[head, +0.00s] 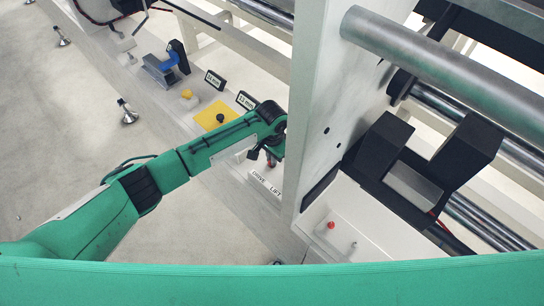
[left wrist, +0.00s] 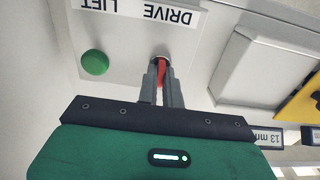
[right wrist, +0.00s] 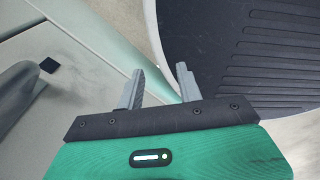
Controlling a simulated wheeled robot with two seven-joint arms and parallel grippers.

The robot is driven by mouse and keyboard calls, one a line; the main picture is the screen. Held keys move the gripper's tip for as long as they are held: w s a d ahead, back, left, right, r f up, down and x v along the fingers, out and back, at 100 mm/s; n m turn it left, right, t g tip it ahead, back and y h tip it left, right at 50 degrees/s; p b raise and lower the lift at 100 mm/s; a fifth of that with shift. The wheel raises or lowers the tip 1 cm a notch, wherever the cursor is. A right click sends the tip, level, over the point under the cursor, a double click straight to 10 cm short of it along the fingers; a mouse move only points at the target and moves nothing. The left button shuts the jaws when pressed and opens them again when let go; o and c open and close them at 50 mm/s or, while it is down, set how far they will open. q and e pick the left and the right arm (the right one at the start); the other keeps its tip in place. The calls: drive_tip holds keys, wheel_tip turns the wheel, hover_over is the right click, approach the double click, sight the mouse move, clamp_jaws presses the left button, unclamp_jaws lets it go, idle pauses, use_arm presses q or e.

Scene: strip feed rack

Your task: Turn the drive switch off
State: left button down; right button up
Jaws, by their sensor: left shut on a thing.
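The drive switch (left wrist: 162,68) is a red lever on a pale panel, beside the word DRIVE on a white label (left wrist: 140,12) that reads upside down in the left wrist view. My left gripper (left wrist: 161,88) is shut on the lever, and its fingers hide part of it. In the head view my left gripper (head: 272,160) is at the panel near the DRIVE LIFT label (head: 265,184), and the switch is mostly hidden there. My right gripper (right wrist: 159,72) is open and empty, away from the panel.
A green round button (left wrist: 94,62) sits by the word LIFT. A yellow plate (head: 215,113) with a black knob is farther along the rail, near a blue-handled clamp (head: 172,62). A tall white frame plate (head: 335,100) stands right of my left gripper.

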use_arm(q)
drive_tip(key=shift+m, duration=0.3)
drive_tip(key=m+p, duration=0.1)
drive_tip(key=m, duration=0.2)
drive_tip(key=shift+p, duration=0.3)
drive_tip(key=m+p, duration=0.1)
drive_tip(key=m, duration=0.9)
drive_tip(key=shift+m, duration=2.1)
drive_tip(key=c, duration=1.6)
unclamp_jaws()
drive_tip(key=shift+o, duration=0.2)
